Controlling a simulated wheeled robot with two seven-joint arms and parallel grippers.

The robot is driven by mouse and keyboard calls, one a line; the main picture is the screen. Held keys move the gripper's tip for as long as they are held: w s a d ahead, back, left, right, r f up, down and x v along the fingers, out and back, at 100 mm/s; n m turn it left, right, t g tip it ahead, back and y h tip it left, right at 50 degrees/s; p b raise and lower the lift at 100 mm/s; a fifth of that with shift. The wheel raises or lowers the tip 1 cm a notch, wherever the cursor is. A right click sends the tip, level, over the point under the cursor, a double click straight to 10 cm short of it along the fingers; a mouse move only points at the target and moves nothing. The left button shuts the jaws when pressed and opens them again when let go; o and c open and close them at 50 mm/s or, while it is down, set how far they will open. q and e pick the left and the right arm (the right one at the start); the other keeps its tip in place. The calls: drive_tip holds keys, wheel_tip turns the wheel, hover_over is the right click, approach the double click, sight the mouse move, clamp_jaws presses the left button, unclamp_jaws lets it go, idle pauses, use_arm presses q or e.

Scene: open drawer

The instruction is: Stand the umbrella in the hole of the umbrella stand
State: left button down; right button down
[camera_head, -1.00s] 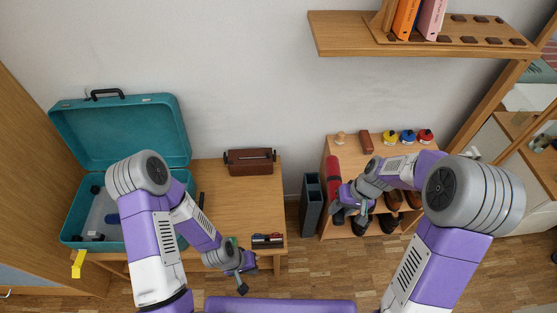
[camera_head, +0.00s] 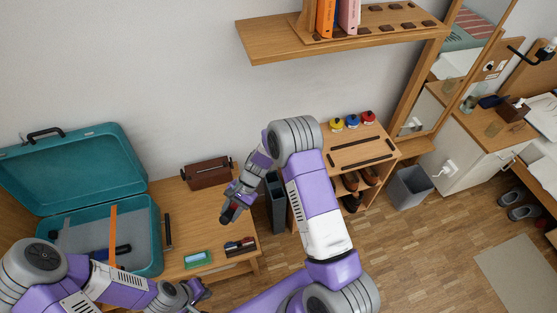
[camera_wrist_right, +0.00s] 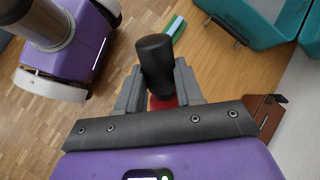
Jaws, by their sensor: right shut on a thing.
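My right gripper (camera_head: 233,206) is shut on the umbrella, at the right end of the wooden table and left of the stand. In the right wrist view, the umbrella's black handle (camera_wrist_right: 155,62) sits between the fingers (camera_wrist_right: 157,92), with a bit of red (camera_wrist_right: 160,103) behind it. Most of the umbrella is hidden in both views. The umbrella stand (camera_head: 276,202) is a tall dark box on the floor between table and shoe rack; my right arm partly covers it, and its hole is not clear. My left gripper (camera_head: 200,291) is low over the floor; its opening is unclear.
The wooden table (camera_head: 182,217) holds an open teal suitcase (camera_head: 140,240), a brown box (camera_head: 207,174) and a green-white item (camera_head: 197,259). The shoe rack (camera_head: 355,152) stands right of the stand, with a grey bin (camera_head: 409,187) beyond. A wall shelf (camera_head: 345,45) hangs above.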

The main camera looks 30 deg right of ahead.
drive_tip(key=w+m+t+y, duration=0.1)
drive_tip(key=m+t, duration=0.1)
drive_tip(key=m, duration=0.1)
drive_tip(key=w+d+m+t+y+p, duration=0.1)
drive_tip(key=w+m+t, duration=0.1)
drive_tip(key=m, duration=0.1)
drive_tip(key=w+d+m+t+y, duration=0.1)
drive_tip(key=w+m+t, duration=0.1)
drive_tip(key=shift+w+r+m+p, duration=0.2)
drive_tip(key=shift+w+m+p, duration=0.1)
drive_tip(key=shift+m, duration=0.1)
drive_tip(key=w+d+m+t, duration=0.1)
drive_tip(key=m+t, duration=0.1)
drive_tip(key=w+d+m+t+p, duration=0.1)
drive_tip(key=d+m+t, duration=0.1)
drive_tip(key=w+d+m+t, duration=0.1)
drive_tip(key=d+m+t, duration=0.1)
drive_tip(key=shift+w+h, duration=0.3)
drive_tip(key=w+d+f+m+t+h+p, duration=0.1)
drive_tip(key=d+m+t+h, duration=0.6)
drive_tip(key=d, duration=1.1)
wheel_tip(320, 180, down, 2)
drive_tip(key=m+h+p, duration=0.1)
drive_tip(key=m+h, duration=0.2)
drive_tip(key=h, duration=0.2)
drive_tip(key=shift+w+d+f+m+t, duration=0.15)
drive_tip(key=shift+w+d+m+t, duration=0.1)
drive_tip(key=shift+m+t, duration=0.15)
drive_tip(key=shift+p, duration=0.3)
